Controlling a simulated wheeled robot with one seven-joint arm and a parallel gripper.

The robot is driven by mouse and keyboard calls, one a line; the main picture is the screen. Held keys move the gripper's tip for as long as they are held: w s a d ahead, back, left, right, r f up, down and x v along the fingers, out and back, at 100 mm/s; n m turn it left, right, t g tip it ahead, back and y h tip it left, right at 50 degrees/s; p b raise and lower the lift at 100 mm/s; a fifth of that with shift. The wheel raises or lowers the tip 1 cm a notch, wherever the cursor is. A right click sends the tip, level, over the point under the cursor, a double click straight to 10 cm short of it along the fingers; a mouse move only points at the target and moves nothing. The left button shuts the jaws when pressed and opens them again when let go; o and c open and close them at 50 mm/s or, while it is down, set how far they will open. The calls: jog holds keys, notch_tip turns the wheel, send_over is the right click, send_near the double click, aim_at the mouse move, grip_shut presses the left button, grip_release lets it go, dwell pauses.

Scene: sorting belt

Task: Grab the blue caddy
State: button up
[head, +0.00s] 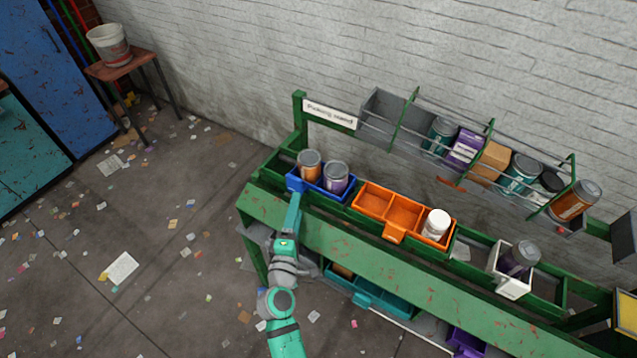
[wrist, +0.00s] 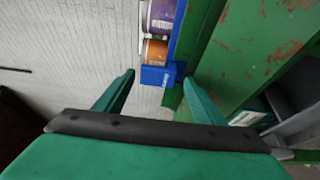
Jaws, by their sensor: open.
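The blue caddy (head: 316,187) sits upright at the left end of the green bench's shelf. It holds an orange can (head: 309,164) on the left and a purple can (head: 336,177) on the right. My gripper (head: 296,198) is at the caddy's near side, open and empty. In the wrist view the caddy (wrist: 154,76) shows ahead, in line with the gap between my fingertips (wrist: 160,80). The orange can (wrist: 154,50) and purple can (wrist: 163,15) show beyond its near wall. I cannot tell how far the fingertips are from the caddy.
An orange divided bin (head: 390,207) with a white jar (head: 436,223) stands to the right. A white box (head: 511,285) holds another can. The green bench beam (head: 380,255) runs close beside my gripper. A grey rack (head: 385,106) hangs behind. Open floor lies left.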

aim_at(299, 190)
jog(key=shift+a+x, duration=0.15)
jog(key=shift+x, duration=1.5)
jog(key=shift+a+x, duration=0.1)
jog(key=shift+x, duration=1.5)
jog(key=shift+w+r, duration=0.1)
jog(key=c, duration=0.8)
